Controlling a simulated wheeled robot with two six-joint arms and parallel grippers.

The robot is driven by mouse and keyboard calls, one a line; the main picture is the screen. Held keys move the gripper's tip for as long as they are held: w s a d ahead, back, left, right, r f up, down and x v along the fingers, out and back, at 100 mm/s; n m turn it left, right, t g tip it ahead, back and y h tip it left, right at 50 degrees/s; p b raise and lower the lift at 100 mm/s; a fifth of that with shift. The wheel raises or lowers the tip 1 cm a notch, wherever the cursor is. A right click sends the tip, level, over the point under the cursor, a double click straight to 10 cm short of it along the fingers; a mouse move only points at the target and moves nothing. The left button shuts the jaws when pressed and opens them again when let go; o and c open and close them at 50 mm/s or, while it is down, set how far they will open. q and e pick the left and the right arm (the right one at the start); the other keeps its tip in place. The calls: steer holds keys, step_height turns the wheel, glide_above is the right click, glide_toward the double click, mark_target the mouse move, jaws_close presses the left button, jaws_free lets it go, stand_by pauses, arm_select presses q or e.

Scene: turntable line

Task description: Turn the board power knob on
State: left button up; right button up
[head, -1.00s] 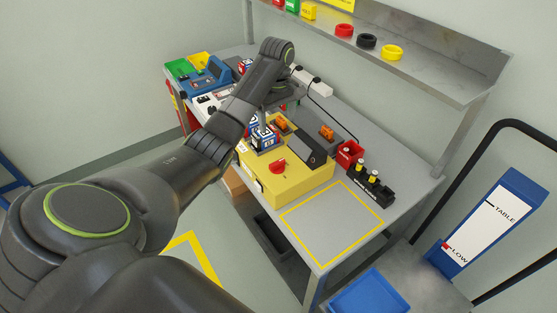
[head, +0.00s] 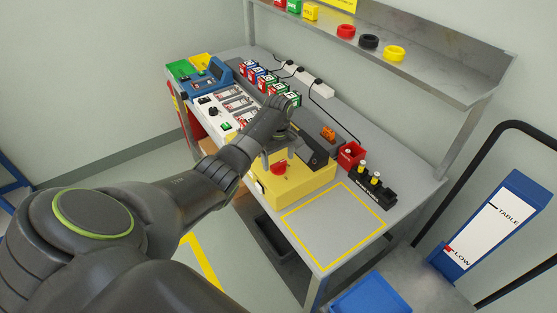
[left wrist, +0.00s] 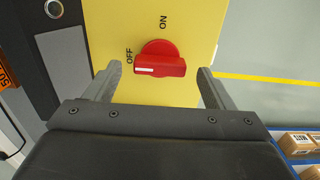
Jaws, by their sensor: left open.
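The red power knob (head: 279,168) sits on the yellow board box (head: 300,190) on the table. In the left wrist view the knob (left wrist: 160,60) stands between OFF and ON labels, its grip bar lying crosswise with the white mark at its left end, on the OFF side. My left gripper (left wrist: 159,70) is open, with one finger on each side of the knob and a visible gap to both. In the head view the left gripper (head: 278,153) is just over the knob, and my arm hides part of the box. My right gripper is not in view.
A dark sloped block (head: 313,150) stands on the box close behind the knob. A red bin (head: 350,155) and a black holder (head: 372,187) are to the right. Several coloured boxes and a power strip (head: 305,78) line the back. The yellow-outlined area (head: 335,225) is clear.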

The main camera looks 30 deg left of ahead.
arm_select(q)
steer(key=shift+f, duration=0.85)
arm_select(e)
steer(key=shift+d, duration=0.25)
arm_select(q)
steer(key=c, duration=1)
